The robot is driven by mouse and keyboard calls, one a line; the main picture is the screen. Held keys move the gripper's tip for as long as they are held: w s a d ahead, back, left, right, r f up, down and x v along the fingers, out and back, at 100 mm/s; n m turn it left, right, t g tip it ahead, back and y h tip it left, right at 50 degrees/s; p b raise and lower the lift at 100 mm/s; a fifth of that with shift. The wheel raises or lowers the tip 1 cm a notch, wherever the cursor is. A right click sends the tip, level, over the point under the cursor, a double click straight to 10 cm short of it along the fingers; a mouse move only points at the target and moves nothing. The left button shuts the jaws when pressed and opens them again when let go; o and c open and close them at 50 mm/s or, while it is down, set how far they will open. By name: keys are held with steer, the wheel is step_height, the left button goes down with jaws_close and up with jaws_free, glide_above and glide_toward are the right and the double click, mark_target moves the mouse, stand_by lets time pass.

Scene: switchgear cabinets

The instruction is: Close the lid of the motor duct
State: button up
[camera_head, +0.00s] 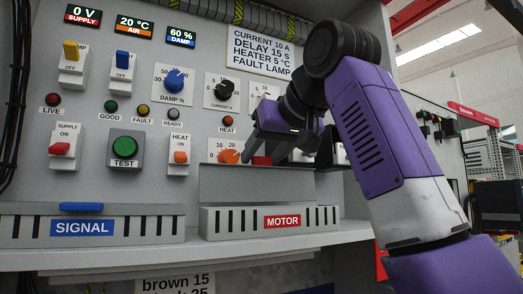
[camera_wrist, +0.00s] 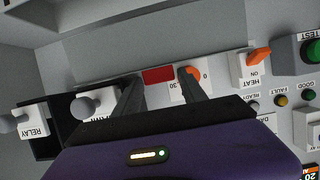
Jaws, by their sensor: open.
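The motor duct (camera_head: 212,222) is a grey slotted box with a red MOTOR label on the shelf at the cabinet's foot. Its lid (camera_head: 255,186) is open, standing about upright at the back of the duct. A red handle (camera_head: 262,161) shows at the lid's top edge. In the wrist view the handle (camera_wrist: 158,75) lies between the tips of my two fingers, at the edge of the grey lid (camera_wrist: 150,48). My gripper (camera_head: 266,152) is open just above the lid; it also shows in the wrist view (camera_wrist: 161,88). Whether a finger touches the handle cannot be told.
The signal duct (camera_head: 130,228) stands left of the motor duct, its blue-handled lid closed. Behind my gripper is the panel with an orange heater knob (camera_head: 229,156), a heat switch (camera_head: 180,157) and a relay block (camera_wrist: 32,132). The shelf's front edge is clear.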

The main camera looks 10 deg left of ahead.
steer(key=shift+w+a+f, duration=0.2)
steer(key=shift+w+a, duration=0.05)
steer(key=shift+w, duration=0.2)
jaws_close()
